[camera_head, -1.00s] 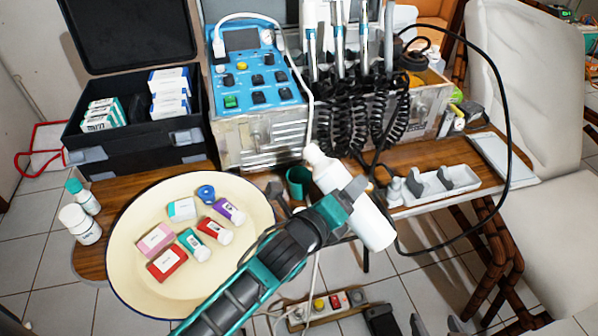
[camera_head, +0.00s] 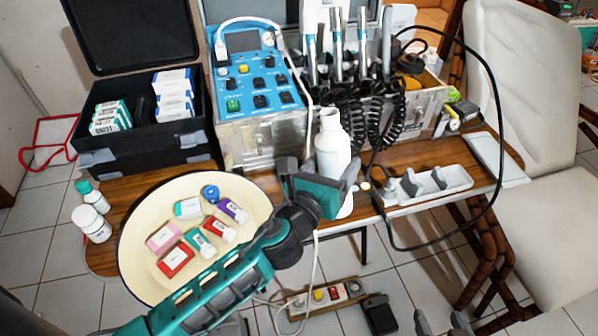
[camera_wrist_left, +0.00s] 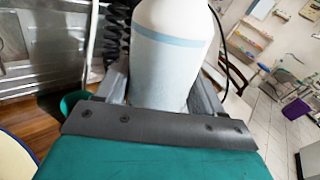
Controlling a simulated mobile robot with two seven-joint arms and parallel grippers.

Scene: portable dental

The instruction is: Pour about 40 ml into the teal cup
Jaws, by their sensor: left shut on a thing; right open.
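A white bottle (camera_head: 332,143) stands about upright in my left gripper (camera_head: 322,170), its open neck at the top. The gripper is shut on the bottle's body, which also fills the middle of the left wrist view (camera_wrist_left: 172,55). The teal cup (camera_wrist_left: 72,101) shows only as part of its rim, left of the bottle in the left wrist view. In the head view my gripper hides the cup. No liquid stream is visible. Two grey fingertips of my right gripper (camera_head: 436,323) show apart and empty at the bottom edge.
A cream plate (camera_head: 140,255) with several small boxes and vials lies left. Behind are a blue control unit (camera_head: 258,80) and handpieces with coiled black cords (camera_head: 372,115). A grey-white holder (camera_head: 432,184) stands right. A black cable loops at right.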

